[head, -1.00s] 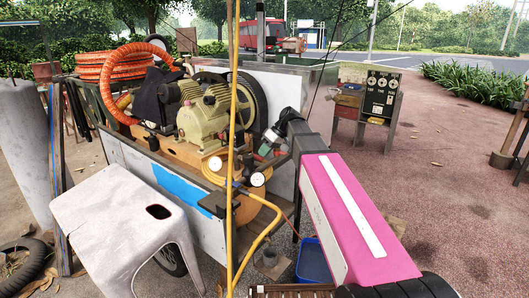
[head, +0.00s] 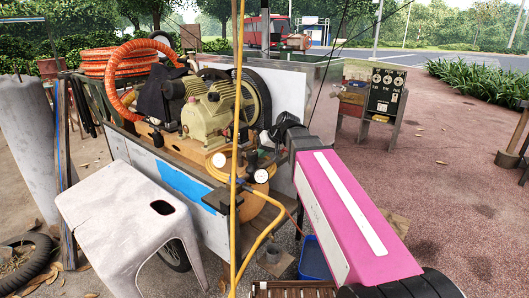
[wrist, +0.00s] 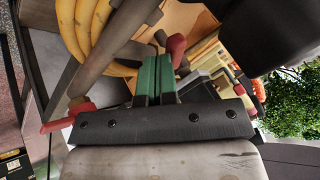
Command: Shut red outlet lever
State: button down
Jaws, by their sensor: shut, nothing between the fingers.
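In the wrist view, my gripper (wrist: 154,76) shows its two green finger pads pressed together with nothing between them. A red grip (wrist: 176,48) is close beside the pads on the right, and I cannot tell if they touch. A second red grip (wrist: 68,119) is at lower left, near the end of a grey pipe (wrist: 118,48). I cannot tell which red grip is the outlet lever. In the head view, my gripper (head: 268,138) is at the right side of the compressor (head: 208,112), by its pipework and gauges (head: 261,176). Its fingertips are hard to make out there.
A yellow hose (head: 262,230) hangs in front of the cart. A grey stool (head: 120,222) stands at front left, and a blue bin (head: 314,260) is below my arm. A panel with dials (head: 385,92) stands at back right. Open paving lies to the right.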

jog(key=shift+s+a, duration=0.3)
jog(key=shift+a, duration=0.15)
jog(key=shift+w, duration=0.1)
dwell(0.5)
